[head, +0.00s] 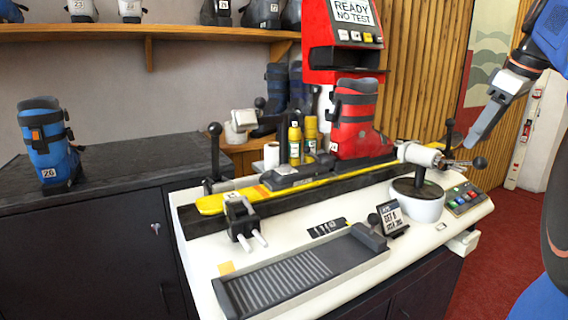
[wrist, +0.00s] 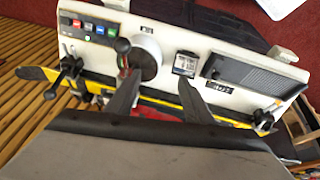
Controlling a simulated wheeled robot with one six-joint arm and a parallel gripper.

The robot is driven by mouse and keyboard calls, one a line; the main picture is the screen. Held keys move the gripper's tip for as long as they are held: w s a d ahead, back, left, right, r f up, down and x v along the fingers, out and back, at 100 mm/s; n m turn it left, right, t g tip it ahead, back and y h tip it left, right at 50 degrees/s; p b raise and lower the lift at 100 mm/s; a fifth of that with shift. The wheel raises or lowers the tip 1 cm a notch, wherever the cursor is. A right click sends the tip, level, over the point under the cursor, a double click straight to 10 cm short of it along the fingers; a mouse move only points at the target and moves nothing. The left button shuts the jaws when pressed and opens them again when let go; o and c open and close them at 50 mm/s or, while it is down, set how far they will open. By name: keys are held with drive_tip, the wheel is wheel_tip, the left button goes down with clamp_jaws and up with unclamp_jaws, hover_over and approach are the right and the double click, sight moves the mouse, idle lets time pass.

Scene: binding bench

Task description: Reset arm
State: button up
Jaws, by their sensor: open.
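My gripper (head: 487,122) hangs at the right of the head view, above and to the right of the bench's right end, with its fingers pointing down and left. In the wrist view my gripper (wrist: 157,90) shows two dark fingers spread apart with nothing between them. The jaws are open and empty, and touch nothing that I can see. The white bench (head: 205,262) carries a yellow ski (head: 213,203) held in a long dark fixture. A red ski boot (head: 356,123) stands upright on the ski, near its right part.
A round white base with a black-knobbed lever (head: 417,203), a button panel (head: 464,198), a small sign (head: 391,217) and a ribbed grey tray (head: 233,308) occupy the bench. A red machine (head: 343,55) stands behind. A blue boot (head: 46,143) stands on the left cabinet. Red floor lies right.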

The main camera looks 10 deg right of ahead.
drive_tip(key=s+a+f+m, duration=0.1)
drive_tip(key=a+f+m, duration=0.1)
drive_tip(key=a+f, duration=0.75)
drive_tip(key=s+a+f+m, duration=0.1)
drive_tip(key=s+a+f, duration=0.3)
drive_tip(key=f, duration=0.4)
drive_tip(key=s+a+f+m, duration=0.1)
drive_tip(key=s+a+f, duration=0.3)
drive_tip(key=a+f, duration=0.3)
drive_tip(key=s+a+f+m, duration=0.1)
drive_tip(key=s+a+f, duration=0.4)
drive_tip(key=f, duration=0.4)
drive_tip(key=shift+a+h, duration=0.3)
drive_tip(key=shift+a, duration=0.15)
